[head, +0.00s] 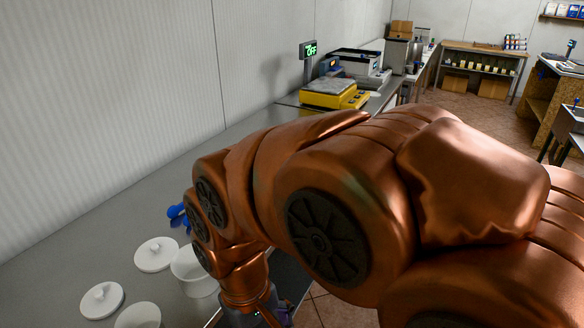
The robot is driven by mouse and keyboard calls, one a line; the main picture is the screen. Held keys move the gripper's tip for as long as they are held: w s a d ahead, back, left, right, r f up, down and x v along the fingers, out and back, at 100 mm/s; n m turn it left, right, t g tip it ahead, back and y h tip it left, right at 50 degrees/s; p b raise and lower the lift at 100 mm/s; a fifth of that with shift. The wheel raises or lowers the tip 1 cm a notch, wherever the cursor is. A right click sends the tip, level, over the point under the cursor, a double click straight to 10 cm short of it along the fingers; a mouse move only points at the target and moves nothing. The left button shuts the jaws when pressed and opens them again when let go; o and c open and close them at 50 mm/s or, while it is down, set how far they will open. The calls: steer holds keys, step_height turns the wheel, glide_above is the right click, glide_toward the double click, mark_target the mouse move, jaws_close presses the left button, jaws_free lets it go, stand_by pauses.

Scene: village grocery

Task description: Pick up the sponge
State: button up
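I cannot make out a sponge in the head view; my own copper-coloured arm covers much of the counter. A small blue object (176,213) on the counter is partly hidden behind my arm, and I cannot tell what it is. My gripper (258,318) is only partly in view at the bottom edge, below my wrist and by the counter's front edge. Its fingertips are cut off by the frame, so its opening and anything between the fingers are hidden.
The grey counter (70,240) runs along the white wall. White pots (197,284) (138,316) and white lids (156,254) (102,300) are near my wrist. A yellow scale (330,92) stands farther back. Tiled floor (445,98) shows beyond my arm.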

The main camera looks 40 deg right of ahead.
steer(key=w+d+r+m+p, duration=0.1)
steer(key=w+d+r+p, duration=0.1)
steer(key=w+r+p, duration=0.35)
steer(key=w+d+r+m+b, duration=0.1)
steer(key=w+d+r+m, duration=0.2)
steer(key=w+d, duration=0.5)
steer(key=w+d+r+m+b, duration=0.1)
steer(key=w+d+r+m, duration=0.2)
steer(key=w+d, duration=0.55)
steer(key=w+d+f+m, duration=0.2)
steer(key=w+d, duration=0.3)
steer(key=d, duration=0.3)
steer(key=w+d+f+m+t, duration=0.1)
steer(key=w+d+f, duration=0.3)
steer(key=d, duration=0.4)
steer(key=w+d+f+m+t, duration=0.1)
steer(key=w+d+f+m, duration=0.2)
steer(key=d, duration=0.5)
steer(key=shift+w+d+f+m, duration=0.2)
steer(key=shift+w+f, duration=0.1)
steer(key=shift+w, duration=0.4)
steer(key=shift+w+d+f+m, duration=0.1)
steer(key=shift+w+f+m, duration=0.15)
steer(key=shift+w, duration=0.4)
steer(key=shift+d+f+p, duration=0.3)
steer(key=shift+d+f, duration=0.05)
steer(key=shift+f, duration=0.15)
steer(key=shift+f+p, duration=1.4)
steer(key=shift+f, duration=2.3)
steer(key=shift+c, duration=0.4)
